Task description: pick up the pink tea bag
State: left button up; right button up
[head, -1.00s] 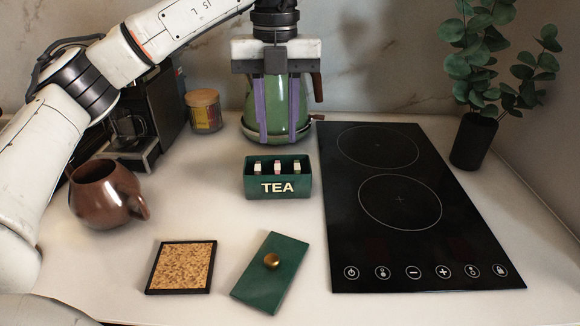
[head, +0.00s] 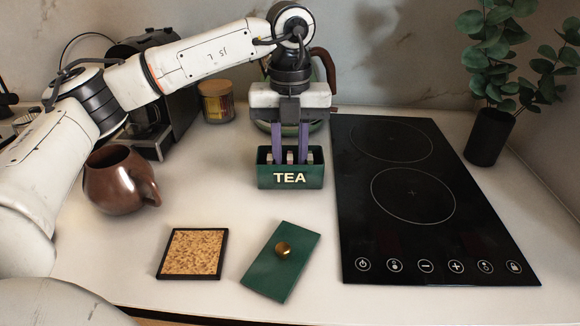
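The green tea box (head: 290,178), marked TEA, stands open on the counter with a few tea bag tags showing above its rim. The middle tag (head: 290,157) looks pinkish, but it is small and its colour is hard to make out; I take it for the pink tea bag. My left gripper (head: 290,155) points down over the box. Its two purple fingers are apart, one on each side of the middle tag. Whether they touch it cannot be seen. My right gripper is not in view.
The green box lid (head: 279,268) with a brass knob and a cork coaster (head: 193,253) lie in front. A brown mug (head: 116,183) stands left. The black cooktop (head: 415,205) is close on the right. A green kettle (head: 262,126) is behind the gripper, mostly hidden.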

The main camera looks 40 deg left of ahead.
pick_arm(q)
grip_shut()
jog(key=shift+r, duration=0.1)
